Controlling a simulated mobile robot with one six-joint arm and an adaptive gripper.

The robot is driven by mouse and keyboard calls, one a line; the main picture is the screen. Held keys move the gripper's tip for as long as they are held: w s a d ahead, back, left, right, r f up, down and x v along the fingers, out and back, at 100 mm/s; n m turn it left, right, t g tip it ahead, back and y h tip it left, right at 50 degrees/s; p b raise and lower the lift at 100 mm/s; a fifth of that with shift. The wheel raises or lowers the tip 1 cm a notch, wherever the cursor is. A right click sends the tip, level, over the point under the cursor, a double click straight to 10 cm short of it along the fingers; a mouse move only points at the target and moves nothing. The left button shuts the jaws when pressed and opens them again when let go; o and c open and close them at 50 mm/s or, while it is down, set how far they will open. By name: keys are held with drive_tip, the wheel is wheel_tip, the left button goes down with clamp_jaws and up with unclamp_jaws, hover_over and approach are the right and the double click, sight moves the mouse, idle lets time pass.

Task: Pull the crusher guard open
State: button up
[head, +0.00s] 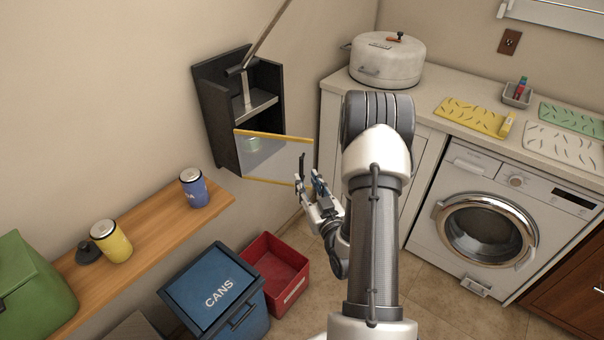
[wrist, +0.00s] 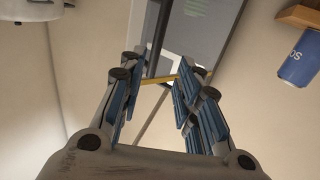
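The black can crusher (head: 222,100) is mounted on the wall, with a long metal lever (head: 268,35) rising from it. Its clear guard (head: 262,152) has yellow edges and stands out from the crusher's front at an angle, seemingly partly open. A dark upright handle (head: 302,168) is at the guard's outer side. My gripper (head: 308,184) is open right by this handle. In the wrist view, the dark handle (wrist: 157,38) shows between the spread fingers (wrist: 160,75), with a yellow guard edge (wrist: 158,80) beyond. I cannot tell whether a finger touches the handle.
A wooden shelf (head: 150,238) on the left holds a blue can (head: 194,188) and a yellow can (head: 111,241). A blue CANS bin (head: 212,290) and a red bin (head: 274,268) stand below. A counter (head: 440,120) and washing machine (head: 490,225) are on the right.

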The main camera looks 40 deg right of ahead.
drive_tip(key=v, duration=0.6)
idle(0.4)
drive_tip(key=w+a+r+n+g+y, duration=0.3)
drive_tip(key=w+a+r, duration=0.1)
drive_tip(key=w, duration=0.3)
drive_tip(key=s+a+r+g, duration=0.2)
drive_tip(key=a+r+g, duration=0.2)
drive_tip(key=a+r, duration=0.25)
drive_tip(key=s+a+r+g+y, duration=0.1)
drive_tip(key=s+a+r+g, duration=0.1)
drive_tip(key=s+a, duration=0.6)
drive_tip(key=s+a+r+n+g+y, duration=0.1)
drive_tip(key=s+a+r+g+y, duration=0.1)
drive_tip(key=s+a, duration=0.6)
drive_tip(key=s+r+g, duration=0.1)
drive_tip(key=s+r, duration=0.1)
drive_tip(key=s, duration=0.3)
drive_tip(key=shift+a+r, duration=0.15)
drive_tip(key=shift+r, duration=0.05)
